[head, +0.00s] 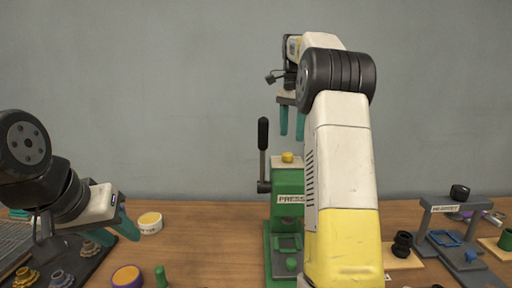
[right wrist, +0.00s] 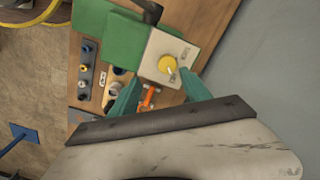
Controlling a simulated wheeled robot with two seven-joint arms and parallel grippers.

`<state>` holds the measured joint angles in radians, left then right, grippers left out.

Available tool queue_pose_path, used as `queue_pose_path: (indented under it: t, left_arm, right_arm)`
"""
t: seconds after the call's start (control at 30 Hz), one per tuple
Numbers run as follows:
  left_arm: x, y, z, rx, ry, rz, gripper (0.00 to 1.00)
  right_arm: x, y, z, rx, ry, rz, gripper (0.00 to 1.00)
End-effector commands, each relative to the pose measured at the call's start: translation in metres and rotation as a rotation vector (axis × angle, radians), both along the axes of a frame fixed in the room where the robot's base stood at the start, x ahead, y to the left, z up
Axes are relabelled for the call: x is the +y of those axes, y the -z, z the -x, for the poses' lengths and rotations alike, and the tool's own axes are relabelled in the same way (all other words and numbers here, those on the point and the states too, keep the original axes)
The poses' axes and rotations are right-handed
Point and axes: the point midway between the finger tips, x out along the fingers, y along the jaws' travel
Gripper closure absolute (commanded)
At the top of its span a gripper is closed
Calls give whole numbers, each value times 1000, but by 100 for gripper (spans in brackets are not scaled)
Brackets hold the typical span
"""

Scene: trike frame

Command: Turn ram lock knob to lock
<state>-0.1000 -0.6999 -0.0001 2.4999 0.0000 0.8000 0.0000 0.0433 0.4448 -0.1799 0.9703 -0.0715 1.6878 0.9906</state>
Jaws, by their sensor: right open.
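The green press (head: 290,185) stands on the table with a yellow knob (head: 287,157) on its top. In the right wrist view the yellow knob (right wrist: 168,64) sits on a pale plate (right wrist: 165,45) and bears a small light mark; its lettering is too small to read. My right gripper (head: 292,122) points down above the knob, apart from it, with its teal fingers spread and empty. In the right wrist view its fingertips (right wrist: 160,92) lie to either side, below the knob. My left gripper (head: 113,232) is low at the left, its teal fingers apart and empty.
A black-handled lever (head: 263,145) rises at the press's left side. A grey stand (head: 450,220) and black rings (head: 402,243) are at the right. A white round container with a yellow top (head: 150,222) and a purple-rimmed one (head: 127,276) are at the left.

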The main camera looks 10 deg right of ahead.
Motion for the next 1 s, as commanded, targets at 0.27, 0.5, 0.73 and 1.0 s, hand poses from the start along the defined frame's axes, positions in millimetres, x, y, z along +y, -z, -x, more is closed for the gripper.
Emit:
queue_pose_path:
  t: [0.27, 0.5, 0.73, 1.0]
  left_arm:
    - [0, 0, 0, 0, 0, 0, 64]
    - [0, 0, 0, 0, 0, 0, 64]
    - [0, 0, 0, 0, 0, 0, 64]
    - [0, 0, 0, 0, 0, 0, 64]
  right_arm:
    - [-3, 14, -5, 17, 34, 5, 44]
    - [-3, 53, -4, 16, 32, 5, 44]
    - [-3, 77, -5, 14, 32, 6, 44]
    - [-3, 81, -5, 13, 31, 6, 44]
